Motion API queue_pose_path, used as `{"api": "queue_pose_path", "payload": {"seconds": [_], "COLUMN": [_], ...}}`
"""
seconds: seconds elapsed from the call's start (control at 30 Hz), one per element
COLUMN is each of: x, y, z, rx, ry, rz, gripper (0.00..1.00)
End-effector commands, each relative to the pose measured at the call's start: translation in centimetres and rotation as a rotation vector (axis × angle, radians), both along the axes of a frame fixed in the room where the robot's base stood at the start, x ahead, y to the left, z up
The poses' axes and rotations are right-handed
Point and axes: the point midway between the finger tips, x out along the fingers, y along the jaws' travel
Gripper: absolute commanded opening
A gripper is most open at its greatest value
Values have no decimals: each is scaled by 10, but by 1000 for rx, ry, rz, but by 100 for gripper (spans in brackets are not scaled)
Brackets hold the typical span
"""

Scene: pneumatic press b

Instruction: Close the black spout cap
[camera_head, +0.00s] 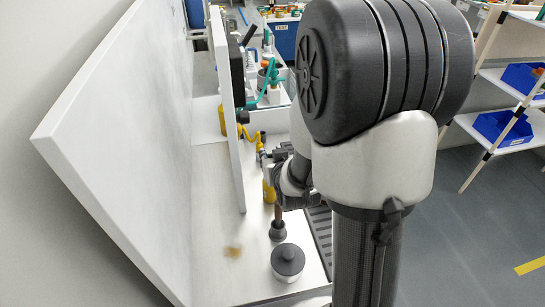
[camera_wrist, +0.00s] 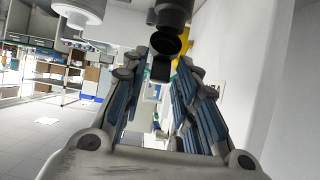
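In the wrist view a black spout (camera_wrist: 167,42) with a round dark mouth shows at the top middle. A dark flap-like piece (camera_wrist: 161,70) hangs just below the mouth; it may be the spout cap, but I cannot tell for sure. My gripper (camera_wrist: 162,62) is open, with one blue-padded finger on each side of that piece in the picture. No contact is visible and nothing is held. In the head view my gripper (camera_head: 270,165) is small and partly hidden behind my arm, close to the yellow cylinder (camera_head: 269,188). The cap cannot be made out there.
In the head view a white upright panel (camera_head: 226,110) stands left of my gripper. A pot with a black lid (camera_head: 288,262) stands on the white surface below, near a dark-footed rod (camera_head: 278,232). Shelves with blue bins (camera_head: 503,128) stand at right, beyond open floor.

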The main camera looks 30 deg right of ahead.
Motion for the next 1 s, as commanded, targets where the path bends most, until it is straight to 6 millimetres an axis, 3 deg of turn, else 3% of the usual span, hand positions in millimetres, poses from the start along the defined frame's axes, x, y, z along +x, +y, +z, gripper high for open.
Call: {"api": "queue_pose_path", "payload": {"seconds": [0.1,0.5,1.0], "x": [0,1,1], "y": [0,0,0], "z": [0,6,89], "rx": [0,-1,-2], "ry": [-1,-3,-6], "rz": [0,0,1], "gripper": [38,38,38]}}
